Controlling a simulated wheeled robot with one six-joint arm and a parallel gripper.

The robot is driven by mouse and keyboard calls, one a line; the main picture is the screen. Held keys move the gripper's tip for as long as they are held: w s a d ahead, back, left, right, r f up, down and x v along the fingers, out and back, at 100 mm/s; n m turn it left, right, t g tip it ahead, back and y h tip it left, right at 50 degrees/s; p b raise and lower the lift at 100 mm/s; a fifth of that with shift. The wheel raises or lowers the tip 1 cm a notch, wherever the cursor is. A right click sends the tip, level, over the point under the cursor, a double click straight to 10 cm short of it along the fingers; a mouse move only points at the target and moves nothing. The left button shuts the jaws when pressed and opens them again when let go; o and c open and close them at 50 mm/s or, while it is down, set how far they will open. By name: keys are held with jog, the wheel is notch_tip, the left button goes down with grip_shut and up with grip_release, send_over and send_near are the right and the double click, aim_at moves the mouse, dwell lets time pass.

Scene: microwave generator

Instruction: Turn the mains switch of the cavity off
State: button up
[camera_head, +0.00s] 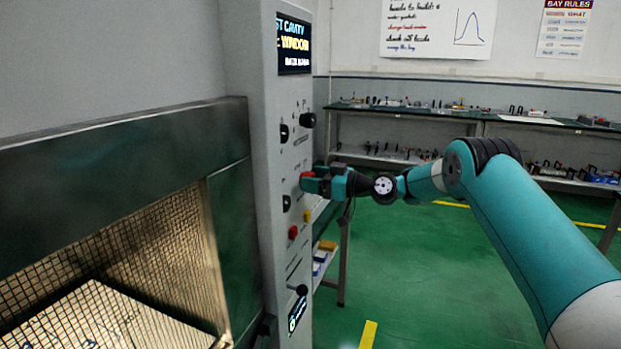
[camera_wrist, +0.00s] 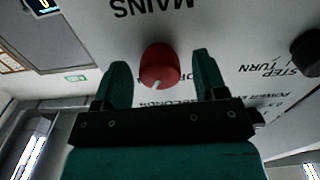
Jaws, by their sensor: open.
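The mains switch is a red round knob (camera_wrist: 160,66) with a pale pointer mark, under the word MAINS in the wrist view. In the head view the red knob (camera_head: 306,175) shows partly on the grey control panel (camera_head: 269,150). My gripper (camera_wrist: 158,75) is open, with one green finger on each side of the knob. A gap shows between each finger and the knob, so the fingers do not appear to touch it. In the head view my gripper (camera_head: 312,181) is at the panel and hides part of the knob.
A black knob (camera_wrist: 305,50) sits to the right in the wrist view. On the panel are an upper black knob (camera_head: 308,120), a red button (camera_head: 293,232) and a yellow button (camera_head: 307,216). The cavity's meshed window (camera_head: 130,250) is at left. Green floor is open at right.

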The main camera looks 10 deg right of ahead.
jog(key=c, duration=0.9)
jog(key=shift+c, duration=0.2)
jog(key=shift+f+b, duration=0.15)
jog(key=shift+b, duration=0.5)
jog(key=n+b, duration=1.1)
jog(key=b, duration=1.1)
jog(key=shift+s+n+b, duration=0.1)
jog(key=shift+n+b, duration=0.25)
jog(key=shift+n, duration=0.05)
jog(key=shift+r, duration=0.2)
